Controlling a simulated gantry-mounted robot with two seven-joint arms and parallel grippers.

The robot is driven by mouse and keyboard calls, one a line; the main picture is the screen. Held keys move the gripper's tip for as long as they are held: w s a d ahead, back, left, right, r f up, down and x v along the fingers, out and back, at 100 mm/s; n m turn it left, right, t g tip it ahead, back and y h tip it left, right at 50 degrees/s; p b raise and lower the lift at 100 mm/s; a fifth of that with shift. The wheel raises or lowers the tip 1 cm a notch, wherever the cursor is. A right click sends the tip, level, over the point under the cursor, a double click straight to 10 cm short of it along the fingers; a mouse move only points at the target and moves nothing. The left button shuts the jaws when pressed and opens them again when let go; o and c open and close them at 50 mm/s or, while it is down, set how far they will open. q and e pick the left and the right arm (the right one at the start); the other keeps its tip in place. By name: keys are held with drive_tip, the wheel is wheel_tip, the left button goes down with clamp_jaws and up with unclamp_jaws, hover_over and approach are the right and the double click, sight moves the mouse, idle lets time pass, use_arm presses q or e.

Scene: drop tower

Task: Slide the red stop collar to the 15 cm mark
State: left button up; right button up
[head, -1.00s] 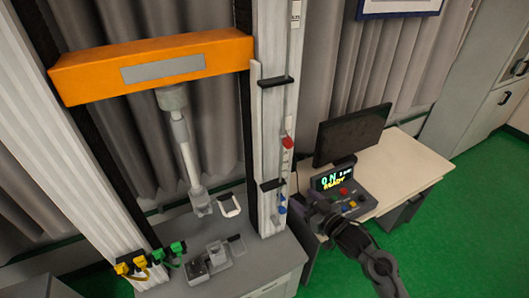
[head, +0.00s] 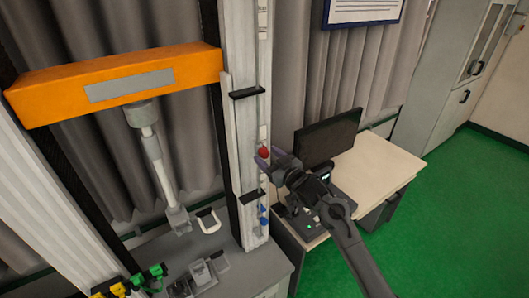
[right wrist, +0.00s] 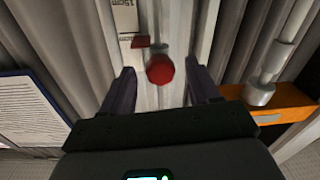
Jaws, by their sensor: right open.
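The red stop collar shows as a round red knob (head: 263,153) on the rail of the tower's right column (head: 243,130). In the right wrist view the red knob (right wrist: 160,69) sits between my fingers, with a small red pointer (right wrist: 141,42) beside a white scale strip (right wrist: 125,18). The strip has a "15cm" label near the top edge of that view; another label by the pointer is partly hidden. My right gripper (head: 270,156) is open around the knob, with a gap visible on each side (right wrist: 160,88). My left gripper is out of view.
Blue knobs (head: 263,210) sit lower on the rail. Black brackets (head: 247,93) stick out from the column. The orange crosshead (head: 115,84) spans left. A monitor (head: 327,138) stands on the desk (head: 385,170) behind my right arm.

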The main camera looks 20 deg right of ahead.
drive_tip(key=shift+x, duration=1.25)
clamp_jaws()
